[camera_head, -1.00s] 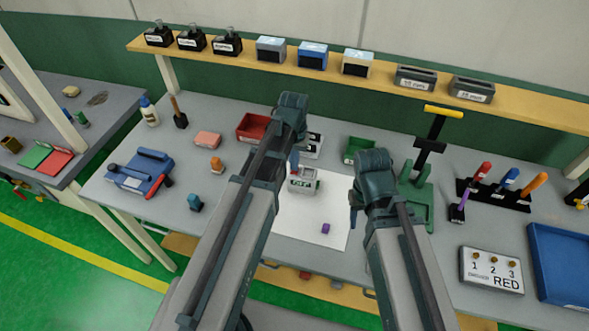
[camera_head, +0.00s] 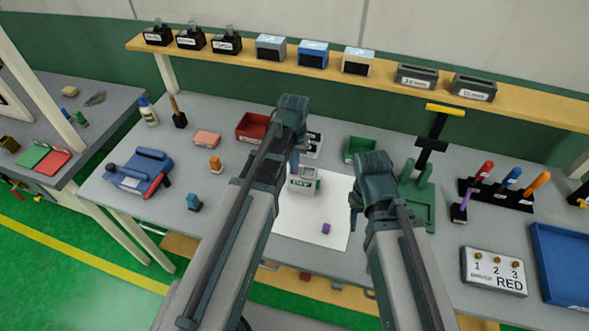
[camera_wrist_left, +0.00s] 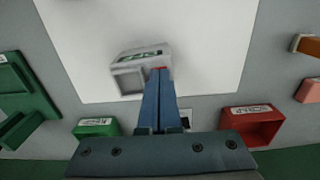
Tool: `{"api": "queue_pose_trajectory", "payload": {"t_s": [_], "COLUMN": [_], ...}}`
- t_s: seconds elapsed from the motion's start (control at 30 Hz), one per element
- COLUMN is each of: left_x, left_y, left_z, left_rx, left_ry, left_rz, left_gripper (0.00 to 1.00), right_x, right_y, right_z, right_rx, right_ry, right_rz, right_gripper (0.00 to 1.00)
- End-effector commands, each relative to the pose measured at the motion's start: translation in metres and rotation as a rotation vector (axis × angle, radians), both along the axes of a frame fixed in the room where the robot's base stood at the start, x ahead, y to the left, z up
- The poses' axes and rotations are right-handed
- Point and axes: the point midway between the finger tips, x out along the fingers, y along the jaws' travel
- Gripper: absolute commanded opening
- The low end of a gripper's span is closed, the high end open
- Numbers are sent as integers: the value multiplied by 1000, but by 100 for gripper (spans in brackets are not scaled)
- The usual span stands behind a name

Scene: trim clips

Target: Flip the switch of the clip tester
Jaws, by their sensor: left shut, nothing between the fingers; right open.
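The clip tester is a small grey box (camera_head: 303,182) with a green label, standing on a white sheet (camera_head: 290,227) in the middle of the bench. It also shows in the left wrist view (camera_wrist_left: 140,72), with a bit of red at its edge beside my fingertips. My left gripper (camera_head: 294,162) is shut and empty, its blue fingers pointing down at the tester's far side. In the left wrist view the closed fingertips (camera_wrist_left: 161,82) overlap the tester's edge; I cannot tell whether they touch. My right gripper (camera_head: 354,207) is open and empty, right of the tester.
A purple block (camera_head: 326,228) lies on the sheet. A red bin (camera_head: 252,126) and a green bin (camera_head: 358,148) stand behind, with a green press (camera_head: 417,196) to the right. A numbered RED board (camera_head: 494,271) and blue tray (camera_head: 562,265) sit further right.

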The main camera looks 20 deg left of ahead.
Motion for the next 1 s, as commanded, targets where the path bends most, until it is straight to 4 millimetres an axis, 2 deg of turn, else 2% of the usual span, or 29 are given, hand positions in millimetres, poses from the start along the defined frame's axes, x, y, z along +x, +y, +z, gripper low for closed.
{"api": "queue_pose_trajectory", "payload": {"t_s": [0.1, 0.33, 1.0], "left_x": [0, 0, 0], "left_y": [0, 0, 0], "left_z": [-3, 5, 57], "left_rx": [0, 0, 0], "left_ry": [0, 0, 0], "left_rz": [0, 0, 0], "left_gripper": [0, 0, 0], "right_x": [0, 0, 0], "right_y": [0, 0, 0], "right_z": [-3, 5, 57], "right_rx": [0, 0, 1], "right_ry": [0, 0, 0], "right_rz": [0, -1, -3], "right_gripper": [50, 50, 50]}}
